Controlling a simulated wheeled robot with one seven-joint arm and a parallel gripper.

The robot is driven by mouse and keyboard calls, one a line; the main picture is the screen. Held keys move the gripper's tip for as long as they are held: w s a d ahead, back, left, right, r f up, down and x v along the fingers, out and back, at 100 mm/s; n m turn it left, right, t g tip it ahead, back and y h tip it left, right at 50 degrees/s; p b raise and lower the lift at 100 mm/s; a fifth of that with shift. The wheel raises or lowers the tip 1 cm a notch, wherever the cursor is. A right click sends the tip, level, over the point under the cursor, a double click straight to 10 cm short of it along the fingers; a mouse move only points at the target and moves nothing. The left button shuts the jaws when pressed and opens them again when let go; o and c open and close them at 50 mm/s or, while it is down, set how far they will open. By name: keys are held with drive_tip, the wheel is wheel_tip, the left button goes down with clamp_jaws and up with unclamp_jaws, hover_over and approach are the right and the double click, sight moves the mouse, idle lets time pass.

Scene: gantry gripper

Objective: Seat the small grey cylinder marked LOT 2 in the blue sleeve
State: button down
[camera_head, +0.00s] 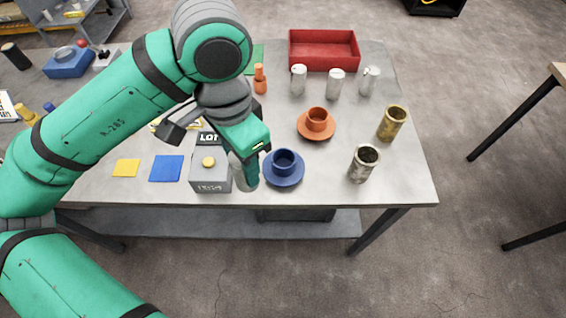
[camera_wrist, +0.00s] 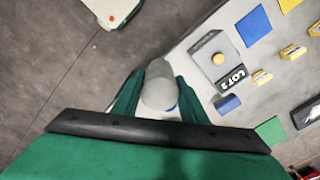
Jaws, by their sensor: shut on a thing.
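My gripper (camera_head: 243,160) is shut on a small grey cylinder (camera_head: 245,180), which hangs from the jaws near the table's front edge. In the wrist view the cylinder (camera_wrist: 158,88) sits between the two green fingers; I can read no mark on it. The blue sleeve (camera_head: 285,163) stands upright on a round blue base just right of the cylinder in the head view. The cylinder is apart from the sleeve opening. A black LOT 2 plate (camera_wrist: 231,76) lies by the grey test box (camera_wrist: 215,52); my gripper partly hides the plate in the head view.
An orange sleeve (camera_head: 317,120) stands behind the blue one. A grey metal cup (camera_head: 363,163) and a brass cup (camera_head: 392,123) stand at right. Several pale cylinders (camera_head: 335,84) stand before a red bin (camera_head: 324,50). Blue and yellow pads (camera_head: 166,168) lie at left.

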drive_tip(key=shift+w+d+f, duration=1.25)
drive_tip(key=shift+w+f, duration=0.65)
drive_tip(key=shift+f, duration=0.3)
drive_tip(key=shift+w+d+f, duration=1.2)
drive_tip(key=shift+w+f, duration=0.75)
drive_tip(key=shift+f, duration=0.2)
drive_tip(key=shift+w+d+f, duration=1.25)
drive_tip(key=shift+w+f, duration=0.65)
drive_tip(key=shift+f, duration=0.3)
drive_tip(key=c, duration=1.1)
unclamp_jaws()
drive_tip(key=shift+r, duration=0.1)
wheel_tip(320, 180, up, 12)
